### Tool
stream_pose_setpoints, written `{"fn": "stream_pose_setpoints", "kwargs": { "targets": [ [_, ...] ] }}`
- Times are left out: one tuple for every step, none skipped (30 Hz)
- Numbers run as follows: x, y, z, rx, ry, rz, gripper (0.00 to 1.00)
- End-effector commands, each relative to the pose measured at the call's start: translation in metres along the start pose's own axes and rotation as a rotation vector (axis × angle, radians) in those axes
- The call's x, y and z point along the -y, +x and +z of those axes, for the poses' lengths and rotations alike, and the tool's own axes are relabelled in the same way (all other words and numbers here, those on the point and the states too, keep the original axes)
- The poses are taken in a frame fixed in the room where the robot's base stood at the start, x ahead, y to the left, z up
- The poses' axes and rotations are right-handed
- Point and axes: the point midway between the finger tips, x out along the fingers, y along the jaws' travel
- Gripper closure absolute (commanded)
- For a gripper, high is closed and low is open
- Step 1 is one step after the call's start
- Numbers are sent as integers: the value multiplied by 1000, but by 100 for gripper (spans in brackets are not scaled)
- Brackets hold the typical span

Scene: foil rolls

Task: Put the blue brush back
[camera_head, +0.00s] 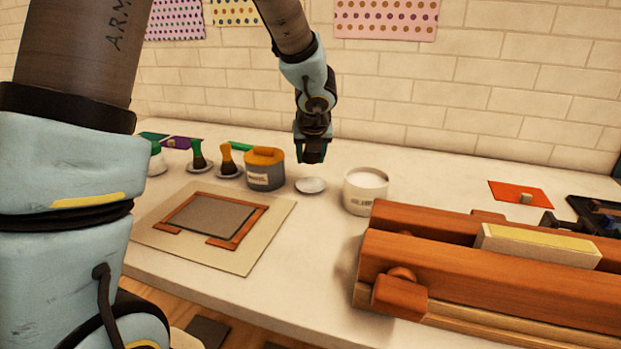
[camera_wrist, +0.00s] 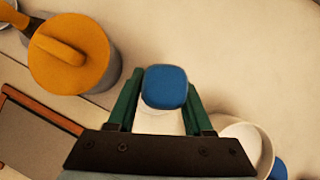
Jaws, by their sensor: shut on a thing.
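My gripper (camera_head: 311,155) is shut on the blue brush, and its green fingers (camera_wrist: 162,105) stand on either side of the brush's blue end (camera_wrist: 165,87) in the wrist view. The rest of the brush is hidden, and I cannot make the brush out in the head view. The gripper hangs above the table, over or close to a small white dish (camera_head: 310,186). A pale surface shows under the blue end in the wrist view. I cannot tell whether the brush touches the dish.
A grey pot with an orange lid (camera_head: 265,168) stands left of the dish; a white jar (camera_head: 366,190) stands right. Green (camera_head: 199,155) and orange (camera_head: 228,158) brushes stand on dishes farther left. A wooden frame (camera_head: 212,217) lies in front. A large wooden press (camera_head: 480,262) fills the right.

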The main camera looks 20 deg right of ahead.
Motion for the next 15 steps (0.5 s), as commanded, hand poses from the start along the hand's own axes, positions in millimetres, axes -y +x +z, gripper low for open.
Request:
{"fn": "stream_pose_setpoints", "kwargs": {
  "targets": [
    [0, 5, -3, 0, 0, 0, 100],
    [0, 6, -4, 0, 1, 0, 100],
    [0, 10, -7, 0, 1, 1, 100],
    [0, 14, -10, -1, 1, 1, 100],
    [0, 18, -13, -2, 2, 1, 100],
    [0, 23, -16, -2, 2, 1, 100],
    [0, 27, -19, -2, 2, 1, 100],
    [0, 30, -21, -1, 2, 0, 100],
    [0, 33, -23, -1, 1, 0, 100],
    [0, 35, -24, -1, 1, 0, 100],
    [0, 36, -25, -1, 1, 0, 100],
    [0, 37, -25, 0, 0, 1, 100],
    [0, 37, -25, 0, -1, 1, 100],
    [0, 36, -25, 0, -1, 0, 100],
    [0, 36, -24, 0, -2, 0, 100]
  ]
}}
